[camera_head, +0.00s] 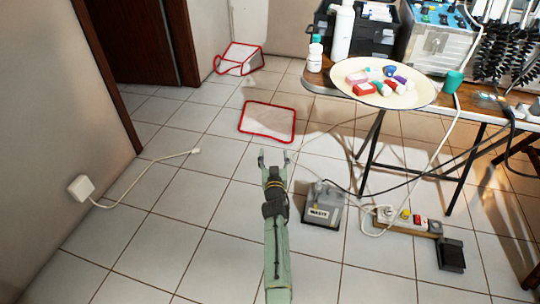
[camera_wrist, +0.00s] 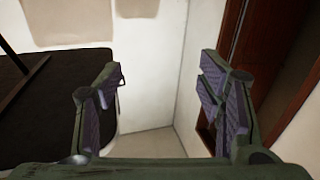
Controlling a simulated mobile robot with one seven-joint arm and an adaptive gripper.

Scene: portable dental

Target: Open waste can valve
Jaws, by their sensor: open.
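A grey can labelled WASTE (camera_head: 322,208) stands on the tiled floor, in front of the folding table. A small dark fitting with a thin line shows at its top; whether this is the valve, and how it is set, I cannot tell. My gripper (camera_head: 273,158) is open and empty, above the floor to the left of the can and reaching away past it. In the wrist view my gripper (camera_wrist: 165,95) has its two purple-padded fingers wide apart, with nothing between them. The wrist view faces a wall corner; the can does not show there.
A power strip (camera_head: 408,222) and a black pedal (camera_head: 451,255) lie right of the can, with cables around. A folding table (camera_head: 470,108) holds a plate (camera_head: 425,93) of colourful items. Tiles at left are mostly clear.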

